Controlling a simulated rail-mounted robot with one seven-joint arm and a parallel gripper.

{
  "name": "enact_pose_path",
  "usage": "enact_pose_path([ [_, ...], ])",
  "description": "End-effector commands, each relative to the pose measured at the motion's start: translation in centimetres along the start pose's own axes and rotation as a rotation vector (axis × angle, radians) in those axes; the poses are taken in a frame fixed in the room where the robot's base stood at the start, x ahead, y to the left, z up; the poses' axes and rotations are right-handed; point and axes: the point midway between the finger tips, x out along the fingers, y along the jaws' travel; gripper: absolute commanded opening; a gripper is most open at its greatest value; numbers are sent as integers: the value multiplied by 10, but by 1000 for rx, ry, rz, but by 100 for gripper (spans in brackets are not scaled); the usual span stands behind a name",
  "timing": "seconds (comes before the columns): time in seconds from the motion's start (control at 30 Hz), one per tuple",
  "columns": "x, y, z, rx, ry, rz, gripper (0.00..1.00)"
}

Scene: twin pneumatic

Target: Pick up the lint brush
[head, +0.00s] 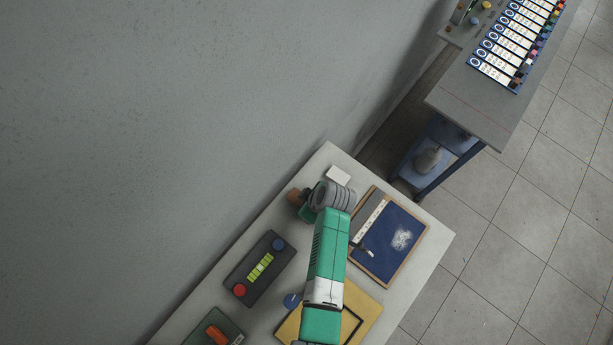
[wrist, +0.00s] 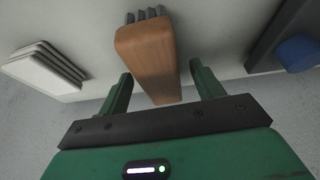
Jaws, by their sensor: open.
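The lint brush, a wooden block with grey bristles, shows in the wrist view (wrist: 150,62) with its bristle end pointing away. Its brown end also shows in the head view (head: 294,196), partly hidden by my arm. My gripper (wrist: 162,78) is open, with one green finger on each side of the brush's near part. The brush lies between the fingers, with visible gaps on both sides, and does not look gripped. In the head view my gripper (head: 307,213) is mostly hidden under my wrist.
A white pad stack (wrist: 45,68) lies left in the wrist view. A dark control box (head: 260,268) with red and blue buttons stands near the brush. A blue panel (head: 395,243) with a pale patch lies right of my arm. The wall (head: 180,130) runs close along the table's edge.

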Motion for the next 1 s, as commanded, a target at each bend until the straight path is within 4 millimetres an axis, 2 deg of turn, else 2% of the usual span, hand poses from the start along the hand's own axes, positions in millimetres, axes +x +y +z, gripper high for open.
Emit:
enact_pose_path([
  [0.53,4,0,2,0,0,0,66],
  [0.57,4,0,2,0,0,0,64],
  [0.8,4,0,2,0,0,0,17],
  [1.0,4,0,2,0,0,0,16],
])
